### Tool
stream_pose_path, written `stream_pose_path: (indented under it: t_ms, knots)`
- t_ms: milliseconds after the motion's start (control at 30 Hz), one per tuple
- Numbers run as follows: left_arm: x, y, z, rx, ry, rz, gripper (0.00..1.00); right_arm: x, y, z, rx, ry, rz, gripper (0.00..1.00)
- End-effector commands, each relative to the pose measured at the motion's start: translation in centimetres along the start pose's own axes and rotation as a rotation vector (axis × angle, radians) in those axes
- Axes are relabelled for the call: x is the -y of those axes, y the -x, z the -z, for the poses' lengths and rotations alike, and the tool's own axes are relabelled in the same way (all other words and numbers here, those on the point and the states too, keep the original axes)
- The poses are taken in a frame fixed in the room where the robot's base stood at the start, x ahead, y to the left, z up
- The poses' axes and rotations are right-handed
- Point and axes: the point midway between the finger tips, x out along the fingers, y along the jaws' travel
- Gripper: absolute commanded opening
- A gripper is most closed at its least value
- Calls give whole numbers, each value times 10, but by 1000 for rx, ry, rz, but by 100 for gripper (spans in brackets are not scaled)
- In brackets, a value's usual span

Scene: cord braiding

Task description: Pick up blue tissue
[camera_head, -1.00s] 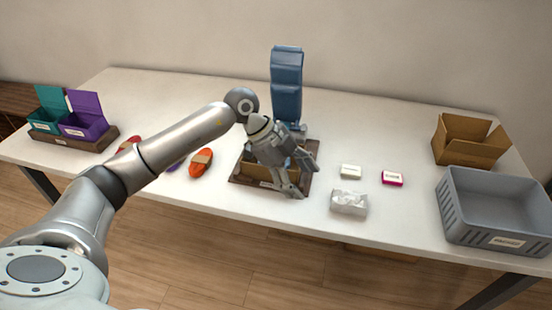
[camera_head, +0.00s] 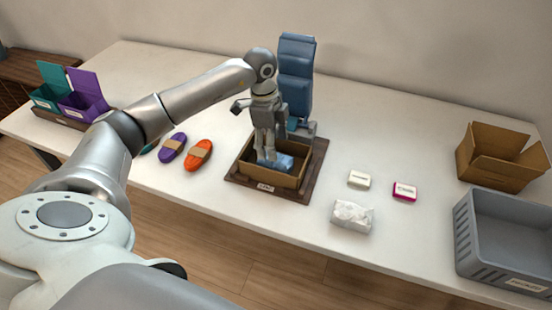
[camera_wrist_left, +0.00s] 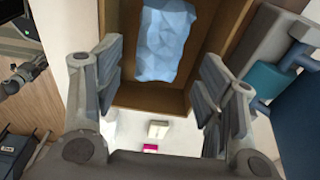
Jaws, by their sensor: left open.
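The blue tissue (camera_head: 284,163) is a crumpled light-blue bundle inside an open cardboard box (camera_head: 270,181) on a dark wooden tray (camera_head: 313,170). My left gripper (camera_head: 268,157) points down over the box, with its fingertips by the tissue. In the left wrist view the tissue (camera_wrist_left: 165,38) lies ahead of the open, empty fingers, between their lines and against the box floor (camera_wrist_left: 207,55). I cannot tell whether a finger touches it. My right gripper is not in view.
A blue upright device (camera_head: 296,75) stands right behind the box. Orange (camera_head: 198,155) and purple (camera_head: 172,148) cord bundles lie to the left. White crumpled tissue (camera_head: 352,216), two small boxes, a cardboard carton (camera_head: 490,172) and a grey crate (camera_head: 468,225) are to the right.

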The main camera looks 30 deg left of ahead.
Motion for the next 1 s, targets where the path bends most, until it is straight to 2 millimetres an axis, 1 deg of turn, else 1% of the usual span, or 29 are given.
stream_pose_path:
  t_ms: [33, 67, 167, 267, 333, 433, 533, 733, 767, 900, 933, 1000]
  knots:
    - [0, -4, 0, 0, -1, -1, 64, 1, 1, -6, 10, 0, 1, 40]
    - [0, -5, 0, 0, -1, -1, 64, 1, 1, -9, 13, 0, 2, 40]
    - [-1, -13, 1, 0, -1, -2, 64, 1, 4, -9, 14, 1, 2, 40]
    - [-2, -26, 0, -1, 0, -4, 64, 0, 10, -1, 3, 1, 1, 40]
    - [-3, -37, 0, -1, -2, -3, 64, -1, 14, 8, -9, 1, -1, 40]
    - [-2, -51, 0, -1, -1, -2, 64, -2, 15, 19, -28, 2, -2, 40]
    - [-2, -58, 0, -2, -2, 0, 64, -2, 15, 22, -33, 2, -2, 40]
    - [-1, -59, 0, -2, -2, 1, 64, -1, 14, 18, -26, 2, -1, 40]
    - [-1, -59, 0, -2, -2, 1, 63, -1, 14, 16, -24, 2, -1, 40]
    - [-1, -59, 0, -1, -2, 1, 45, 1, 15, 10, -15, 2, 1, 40]
    - [-2, -59, 0, -1, -2, 1, 42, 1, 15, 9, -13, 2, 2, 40]
    - [-2, -59, 0, -1, -2, 1, 42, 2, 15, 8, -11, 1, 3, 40]
